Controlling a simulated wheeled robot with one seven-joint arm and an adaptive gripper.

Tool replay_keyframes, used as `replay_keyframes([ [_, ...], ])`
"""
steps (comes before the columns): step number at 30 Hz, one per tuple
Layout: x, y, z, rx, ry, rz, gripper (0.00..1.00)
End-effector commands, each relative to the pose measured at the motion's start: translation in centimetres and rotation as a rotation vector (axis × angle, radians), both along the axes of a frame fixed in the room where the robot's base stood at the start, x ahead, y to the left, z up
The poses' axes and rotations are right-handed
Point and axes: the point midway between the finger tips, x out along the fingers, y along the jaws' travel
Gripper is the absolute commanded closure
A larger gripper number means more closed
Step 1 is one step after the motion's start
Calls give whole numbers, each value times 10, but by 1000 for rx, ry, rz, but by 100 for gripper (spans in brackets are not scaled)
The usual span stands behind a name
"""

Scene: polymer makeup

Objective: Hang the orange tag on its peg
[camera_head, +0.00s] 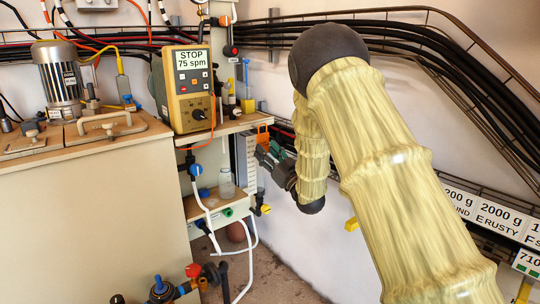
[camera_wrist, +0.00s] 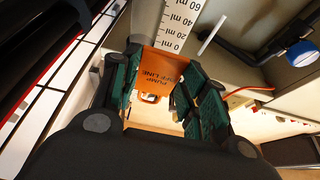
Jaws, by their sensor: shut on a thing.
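The orange tag (camera_wrist: 165,68), lettered "PUMP OFF LINE", sits between the green-padded fingers of my gripper (camera_wrist: 163,80) in the wrist view. My gripper is shut on it. A small pale-edged opening shows near the tag's lower end there. In the head view the tag (camera_head: 263,133) shows as a small orange patch above my gripper (camera_head: 264,153), beside the shelf's right end. A thin white rod (camera_wrist: 212,33) sticks out right of the tag in the wrist view, apart from it. I cannot tell whether this rod is the peg.
A white millilitre scale (camera_wrist: 180,22) stands just beyond the tag. A blue-capped fitting (camera_wrist: 300,52) and dark pipe lie to the right. The pump controller (camera_head: 190,88) stands on the shelf (camera_head: 220,128). Black cables (camera_head: 430,70) run along the wall. A clear bottle (camera_head: 226,182) stands below.

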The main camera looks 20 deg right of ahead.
Motion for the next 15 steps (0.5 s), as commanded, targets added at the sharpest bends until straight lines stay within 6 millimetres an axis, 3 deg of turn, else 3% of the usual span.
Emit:
replay_keyframes([
  [15, 22, 9, -3, -1, 0, 1, 71],
])
